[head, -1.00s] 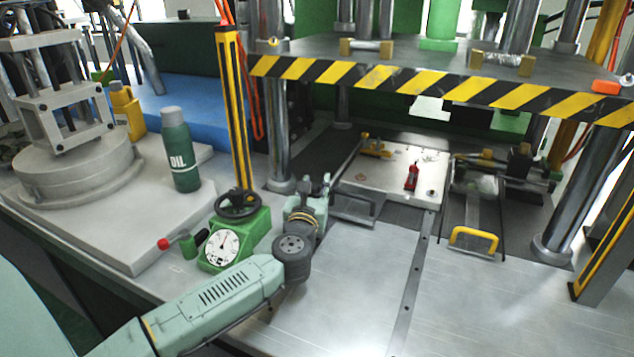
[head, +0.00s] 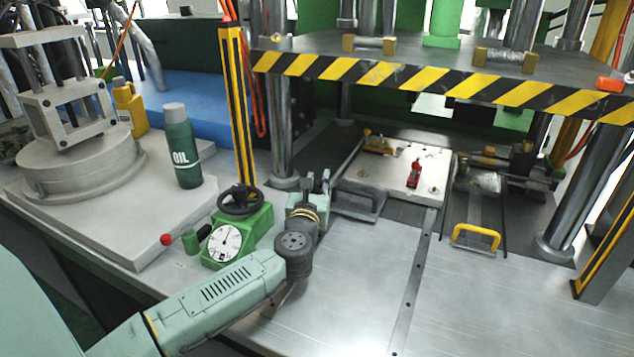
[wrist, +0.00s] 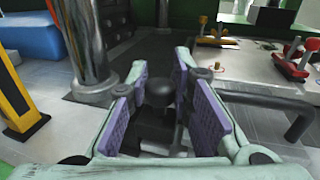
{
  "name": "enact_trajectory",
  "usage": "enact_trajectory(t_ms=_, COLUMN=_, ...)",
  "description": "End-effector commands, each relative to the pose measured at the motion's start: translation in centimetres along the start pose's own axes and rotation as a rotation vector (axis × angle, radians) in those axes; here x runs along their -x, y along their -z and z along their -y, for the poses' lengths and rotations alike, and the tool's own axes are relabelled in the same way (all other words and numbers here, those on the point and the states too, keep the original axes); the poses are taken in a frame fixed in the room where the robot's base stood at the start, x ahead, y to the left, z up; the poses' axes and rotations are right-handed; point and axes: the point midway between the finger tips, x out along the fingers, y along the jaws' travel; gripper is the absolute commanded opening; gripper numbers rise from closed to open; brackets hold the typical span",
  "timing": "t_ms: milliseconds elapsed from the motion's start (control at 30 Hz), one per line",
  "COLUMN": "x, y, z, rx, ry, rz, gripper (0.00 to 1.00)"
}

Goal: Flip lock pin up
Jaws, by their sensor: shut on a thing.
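My gripper (head: 316,182) is low beside the left front corner of a pale mould plate (head: 372,184) under the press. In the wrist view, its two purple-padded fingers (wrist: 165,95) stand apart around a dark, round-headed piece (wrist: 160,92) and are closed on it. Its lower part is in shadow between the fingers. I cannot tell for sure that this piece is the lock pin. A red lever piece (head: 415,173) and a yellow lever piece (head: 378,146) stand on the plate, apart from my gripper; both also show in the wrist view.
A dark bar handle (wrist: 295,118) is close right of my gripper. A steel column (head: 282,135) stands behind it. A green gauge with a handwheel (head: 238,232) is on the left. A yellow handle (head: 476,236) lies right. The steel table in front (head: 345,285) is clear.

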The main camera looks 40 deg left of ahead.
Motion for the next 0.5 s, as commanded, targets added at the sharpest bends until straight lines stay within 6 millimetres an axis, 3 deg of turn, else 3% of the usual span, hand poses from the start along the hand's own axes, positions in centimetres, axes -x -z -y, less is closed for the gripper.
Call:
enact_trajectory(t_ms=167, x=0.0, y=-0.1, z=0.0, rx=-0.001, ry=0.000, rz=0.001, gripper=0.00)
enact_trajectory(t_ms=400, x=0.0, y=-2.9, z=0.0, rx=-0.005, ry=-0.001, rz=0.003, gripper=0.00)
enact_trajectory(t_ms=500, x=-0.1, y=-2.8, z=0.0, rx=-0.003, ry=-0.001, rz=0.003, gripper=0.00)
